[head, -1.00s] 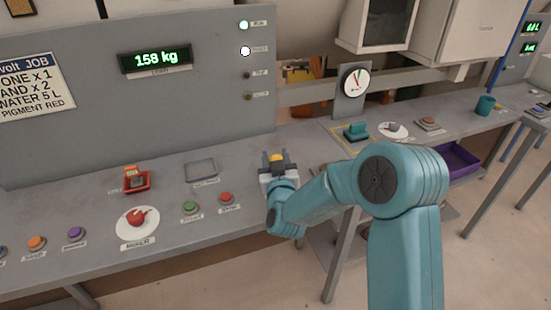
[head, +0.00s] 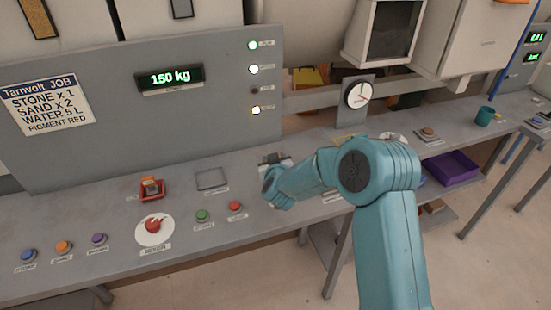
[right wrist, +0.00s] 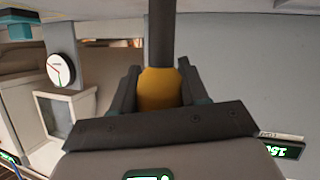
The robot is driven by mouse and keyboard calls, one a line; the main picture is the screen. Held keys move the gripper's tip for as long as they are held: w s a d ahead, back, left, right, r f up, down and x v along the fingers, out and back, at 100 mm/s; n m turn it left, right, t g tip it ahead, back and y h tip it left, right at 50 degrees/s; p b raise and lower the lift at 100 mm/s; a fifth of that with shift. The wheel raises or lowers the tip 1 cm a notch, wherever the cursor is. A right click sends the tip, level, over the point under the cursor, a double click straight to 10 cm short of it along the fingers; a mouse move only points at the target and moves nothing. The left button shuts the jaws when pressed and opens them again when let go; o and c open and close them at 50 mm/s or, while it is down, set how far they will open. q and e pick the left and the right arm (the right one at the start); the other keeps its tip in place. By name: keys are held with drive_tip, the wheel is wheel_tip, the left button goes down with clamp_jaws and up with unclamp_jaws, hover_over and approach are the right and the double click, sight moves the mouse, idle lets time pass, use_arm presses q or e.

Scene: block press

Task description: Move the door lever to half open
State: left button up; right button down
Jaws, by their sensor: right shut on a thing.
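The door lever shows in the right wrist view as an orange knob (right wrist: 160,88) on a dark rod (right wrist: 160,35). My right gripper (right wrist: 158,82) is shut on the knob, with a finger on each side. In the head view my right gripper (head: 273,158) is at the back of the bench, close to the grey panel, and its wrist largely hides the lever. How far the lever is turned cannot be read. My left gripper is not in view.
The grey panel (head: 90,125) has a display (head: 170,79) reading 150 kg and a column of lamps. A gauge (head: 358,94) stands behind my arm. Left of my gripper are a red mixer knob (head: 154,224), several push buttons and an empty rectangular frame (head: 211,179).

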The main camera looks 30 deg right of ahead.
drive_tip(key=shift+f, duration=0.1)
drive_tip(key=c, duration=0.6)
unclamp_jaws()
drive_tip(key=b+v, duration=0.2)
drive_tip(key=v, duration=1.4)
drive_tip(key=shift+s+a, duration=0.1)
drive_tip(key=shift+s, duration=0.05)
drive_tip(key=shift+s, duration=0.1)
